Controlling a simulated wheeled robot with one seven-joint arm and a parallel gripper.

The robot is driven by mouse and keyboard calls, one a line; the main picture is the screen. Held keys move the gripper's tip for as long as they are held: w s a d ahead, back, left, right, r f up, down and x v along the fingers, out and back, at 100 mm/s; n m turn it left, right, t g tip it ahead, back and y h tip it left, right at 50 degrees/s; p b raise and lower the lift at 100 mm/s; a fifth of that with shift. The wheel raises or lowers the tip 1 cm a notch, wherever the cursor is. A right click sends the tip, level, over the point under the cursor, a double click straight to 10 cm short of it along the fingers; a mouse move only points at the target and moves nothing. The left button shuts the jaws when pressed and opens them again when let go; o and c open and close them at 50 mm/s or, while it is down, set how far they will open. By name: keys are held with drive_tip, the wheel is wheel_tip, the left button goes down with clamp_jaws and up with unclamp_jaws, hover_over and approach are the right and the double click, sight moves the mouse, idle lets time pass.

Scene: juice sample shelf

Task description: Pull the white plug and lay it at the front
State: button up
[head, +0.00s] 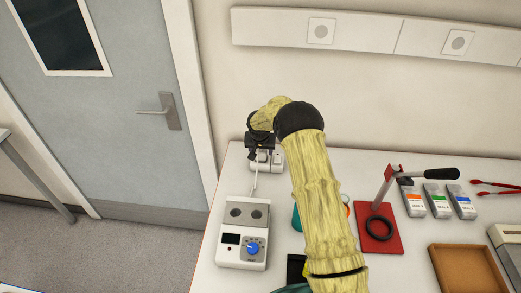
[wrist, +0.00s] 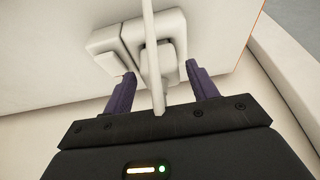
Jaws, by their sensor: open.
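The white plug (wrist: 168,62) sits on the white socket block (wrist: 112,48) at the back left of the table in the wrist view. A white cable (wrist: 149,25) crosses in front of the plug. My gripper (wrist: 161,72) is open, with one purple finger on each side of the plug; I cannot tell whether either touches it. In the head view my gripper (head: 259,143) is over the socket block (head: 264,161), and my arm and wrist hide part of it. The cable (head: 255,182) runs forward to a white heater with a blue knob (head: 243,236).
To the right are a red stand with a black ring (head: 379,236), several labelled packets (head: 438,202), red tongs (head: 492,188) and a brown tray (head: 466,270). My arm hides items in the middle. The wall is close behind the socket block.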

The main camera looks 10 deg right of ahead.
drive_tip(key=shift+b+x, duration=0.55)
drive_tip(key=shift+x, duration=0.65)
drive_tip(key=shift+c, duration=0.5)
drive_tip(key=c, duration=0.9)
drive_tip(key=shift+c, duration=0.3)
drive_tip(key=shift+w+r, duration=0.1)
drive_tip(key=shift+r, duration=0.15)
drive_tip(key=shift+r, duration=0.15)
drive_tip(key=shift+r, duration=0.35)
drive_tip(key=shift+r+p, duration=0.75)
drive_tip(key=shift+r, duration=0.8)
